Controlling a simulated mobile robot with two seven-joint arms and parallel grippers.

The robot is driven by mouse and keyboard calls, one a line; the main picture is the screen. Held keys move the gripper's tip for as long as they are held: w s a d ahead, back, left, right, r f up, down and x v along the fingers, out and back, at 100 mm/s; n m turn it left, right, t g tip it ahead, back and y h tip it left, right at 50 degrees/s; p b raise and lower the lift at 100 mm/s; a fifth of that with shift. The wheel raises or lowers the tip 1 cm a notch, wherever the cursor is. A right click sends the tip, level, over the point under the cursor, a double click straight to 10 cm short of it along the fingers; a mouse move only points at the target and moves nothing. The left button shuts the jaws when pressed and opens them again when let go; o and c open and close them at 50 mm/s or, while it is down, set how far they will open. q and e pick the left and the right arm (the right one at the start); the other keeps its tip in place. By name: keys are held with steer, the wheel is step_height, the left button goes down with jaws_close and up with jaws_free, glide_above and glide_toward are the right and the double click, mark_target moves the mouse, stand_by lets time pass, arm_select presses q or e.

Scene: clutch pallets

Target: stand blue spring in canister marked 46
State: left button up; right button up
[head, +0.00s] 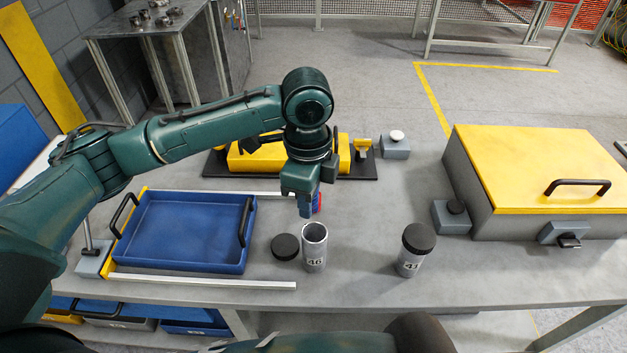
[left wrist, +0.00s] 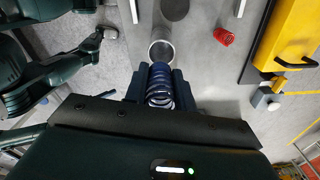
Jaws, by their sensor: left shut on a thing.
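My left gripper (head: 305,208) is shut on the blue spring (left wrist: 160,85), which shows between its fingers in the left wrist view. In the head view the fingers mostly hide the spring. The gripper points down, above and slightly behind the canister marked 46 (head: 314,252). This grey canister stands upright and open. Its round mouth (left wrist: 161,50) shows just beyond the spring's end in the left wrist view; the spring appears outside it. A black lid (head: 285,247) lies on the table left of the canister. My right gripper is not in view.
A second canister (head: 410,260) with a black lid stands to the right. A red spring (left wrist: 224,37) is on the table. A blue tray (head: 180,262) is at left, a yellow-lidded box (head: 535,165) at right, and a yellow object (head: 255,155) on a black base behind.

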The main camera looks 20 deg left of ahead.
mark_target(314, 212)
arm_select(q)
steer(key=shift+w+d+r+m, duration=0.1)
steer(key=shift+d+r+m, duration=0.1)
steer(key=shift+m, duration=0.35)
steer(key=shift+w+d+r+m, duration=0.1)
steer(key=shift+d+r+m, duration=0.05)
steer(key=shift+m, duration=0.4)
steer(key=shift+f, duration=1.15)
steer(key=shift+f+b, duration=0.55)
steer(key=shift+b, duration=0.15)
steer(key=f+b, duration=0.2)
steer(key=shift+b, duration=0.35)
steer(key=shift+f+b, duration=0.7)
steer(key=shift+b, duration=0.4)
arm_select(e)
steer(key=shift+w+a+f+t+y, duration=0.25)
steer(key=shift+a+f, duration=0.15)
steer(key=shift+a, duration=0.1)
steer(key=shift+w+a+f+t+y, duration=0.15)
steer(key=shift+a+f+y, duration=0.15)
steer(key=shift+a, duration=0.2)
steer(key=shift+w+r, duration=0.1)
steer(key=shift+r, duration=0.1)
